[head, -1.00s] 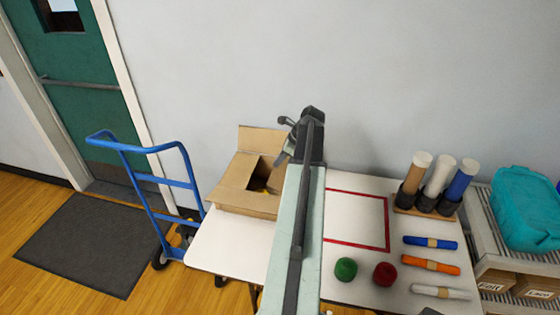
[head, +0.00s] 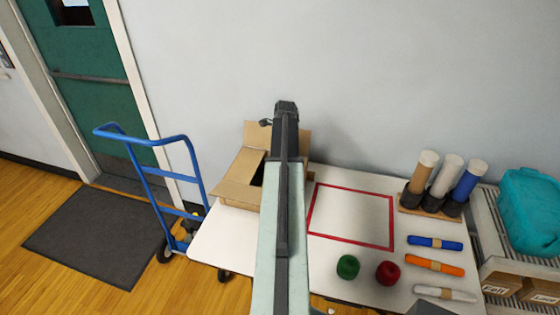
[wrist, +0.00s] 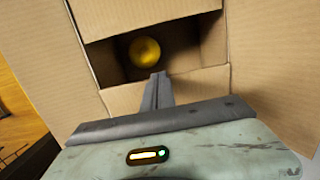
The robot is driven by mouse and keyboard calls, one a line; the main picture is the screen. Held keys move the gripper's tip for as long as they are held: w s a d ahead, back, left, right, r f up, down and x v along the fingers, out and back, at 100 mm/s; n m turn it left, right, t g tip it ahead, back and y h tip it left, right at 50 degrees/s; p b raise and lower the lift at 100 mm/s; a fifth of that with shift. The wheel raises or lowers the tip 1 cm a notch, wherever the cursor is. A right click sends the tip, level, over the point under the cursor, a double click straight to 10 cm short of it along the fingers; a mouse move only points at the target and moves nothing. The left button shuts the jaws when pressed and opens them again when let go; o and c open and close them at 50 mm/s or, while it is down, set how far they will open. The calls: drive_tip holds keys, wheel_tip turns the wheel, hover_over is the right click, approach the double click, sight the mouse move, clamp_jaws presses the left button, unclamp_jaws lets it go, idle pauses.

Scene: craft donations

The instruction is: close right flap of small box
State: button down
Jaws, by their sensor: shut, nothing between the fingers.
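The small cardboard box (head: 238,188) stands at the table's left end, partly hidden behind my arm. Its back flap (head: 256,133) stands up. In the wrist view its opening is partly uncovered, with a round yellow thing (wrist: 144,51) inside. A broad cardboard flap (wrist: 272,75) spreads out on the right of the opening in that view. More cardboard (wrist: 135,14) lies along the far side. My gripper (wrist: 158,76) is shut and empty, its tips over the near edge of the opening; I cannot tell whether they touch.
A red-outlined square (head: 350,216) on the white table is empty. Green yarn (head: 347,267), red yarn (head: 388,273) and rolled bundles (head: 434,243) lie at the right. Tubes stand in a holder (head: 432,206). A blue hand truck (head: 152,185) stands left of the table.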

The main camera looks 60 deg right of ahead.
drive_tip(key=shift+w+f+b, duration=0.1)
drive_tip(key=shift+f+b, duration=0.45)
drive_tip(key=shift+f, duration=0.25)
wheel_tip(320, 180, up, 16)
drive_tip(key=p, duration=1.5)
drive_tip(key=shift+f+p, duration=0.15)
drive_tip(key=shift+p, duration=0.2)
drive_tip(key=shift+w, duration=0.1)
